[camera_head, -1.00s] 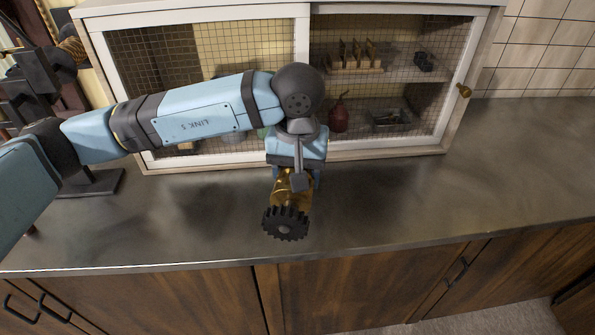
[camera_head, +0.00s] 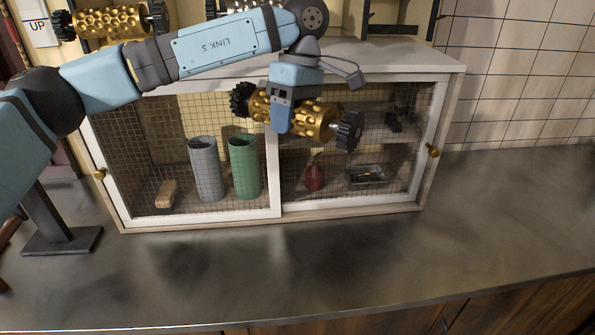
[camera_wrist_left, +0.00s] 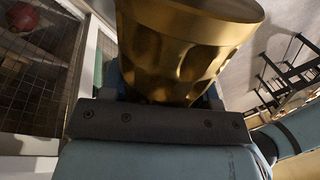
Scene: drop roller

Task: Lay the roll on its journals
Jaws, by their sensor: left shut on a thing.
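A dimpled gold roll (camera_head: 315,121) with a black gear at each end is held up in front of the mesh cabinet, lying roughly level with its right end lower. My left gripper (camera_head: 281,122) is shut around its middle from above. In the left wrist view the gold roll (camera_wrist_left: 185,45) fills the space between the fingers; its gears are out of that frame. A dark metal stand (camera_head: 405,22) stands behind the cabinet top at the upper right, cut off by the frame. Whether it bears the journals' seats I cannot tell. My right gripper is not in view.
The white-framed cabinet (camera_head: 275,190) with mesh doors stands on the grey counter (camera_head: 330,265), which is mostly clear in front. Another gold roll (camera_head: 108,22) with black gears sits at the upper left. A dark post with a flat base (camera_head: 62,242) stands at left.

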